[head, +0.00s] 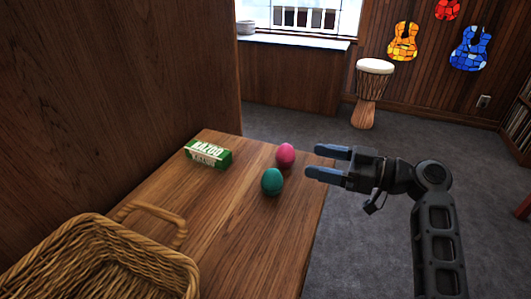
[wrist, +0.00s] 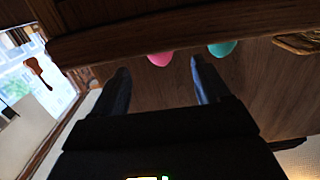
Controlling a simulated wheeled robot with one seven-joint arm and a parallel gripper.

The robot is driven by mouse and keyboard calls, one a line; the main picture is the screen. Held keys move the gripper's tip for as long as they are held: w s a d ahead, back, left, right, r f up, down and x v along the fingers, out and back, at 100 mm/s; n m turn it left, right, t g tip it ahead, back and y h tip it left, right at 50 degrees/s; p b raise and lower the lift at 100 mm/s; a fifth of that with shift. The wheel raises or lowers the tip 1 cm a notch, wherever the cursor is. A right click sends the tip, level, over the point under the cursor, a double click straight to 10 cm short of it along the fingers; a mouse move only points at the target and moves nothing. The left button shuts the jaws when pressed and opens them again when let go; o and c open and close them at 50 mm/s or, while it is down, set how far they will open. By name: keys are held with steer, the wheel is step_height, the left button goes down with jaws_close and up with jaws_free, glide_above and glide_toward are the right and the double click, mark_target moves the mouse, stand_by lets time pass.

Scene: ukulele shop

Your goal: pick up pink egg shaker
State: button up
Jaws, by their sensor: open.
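The pink egg shaker (head: 285,155) stands on the wooden table (head: 235,228) near its right edge in the head view. A teal egg shaker (head: 272,181) is close by, nearer to me. My gripper (head: 318,162) is open and empty, just right of the pink egg, with its fingertips pointing left over the table's edge area. In the wrist view, the pink egg (wrist: 160,59) shows between the two fingers (wrist: 161,82), nearer the left finger, and the teal egg (wrist: 222,48) shows above the right finger. A gap separates the fingertips from the pink egg in the head view.
A green kazoo box (head: 208,153) lies at the table's far left. A wicker basket (head: 172,272) with a handle stands at the near left. A wooden panel (head: 110,100) rises on the left. A drum (head: 371,95) stands on the open grey floor (head: 370,235) beyond.

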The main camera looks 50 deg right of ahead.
mark_target(286, 153)
steer(key=shift+x, duration=1.6)
steer(key=shift+p+x, duration=0.75)
steer(key=shift+x, duration=1.95)
steer(key=shift+r, duration=0.1)
steer(key=shift+c, duration=0.3)
steer(key=c, duration=1)
